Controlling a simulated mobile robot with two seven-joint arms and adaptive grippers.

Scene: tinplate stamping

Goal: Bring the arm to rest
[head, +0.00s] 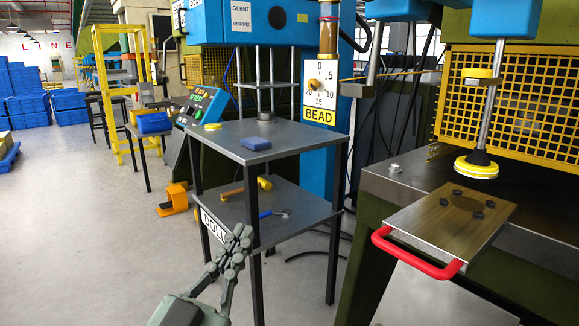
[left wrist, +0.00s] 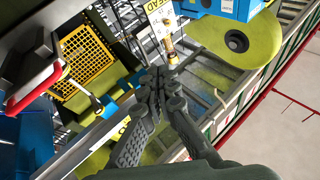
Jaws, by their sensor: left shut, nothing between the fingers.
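My left gripper (head: 240,240) is shut and empty in the head view. It is raised in the air in front of the grey two-level table (head: 300,132), overlapping its lower shelf in the picture. The left wrist view also shows the gripper (left wrist: 158,76) with its fingers together and nothing between them. My right gripper is not in view.
The lower shelf holds a hammer (head: 245,187) and a blue-handled tool (head: 273,213). A die plate with a red handle (head: 416,262) stands at right. Open floor (head: 90,235) lies left.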

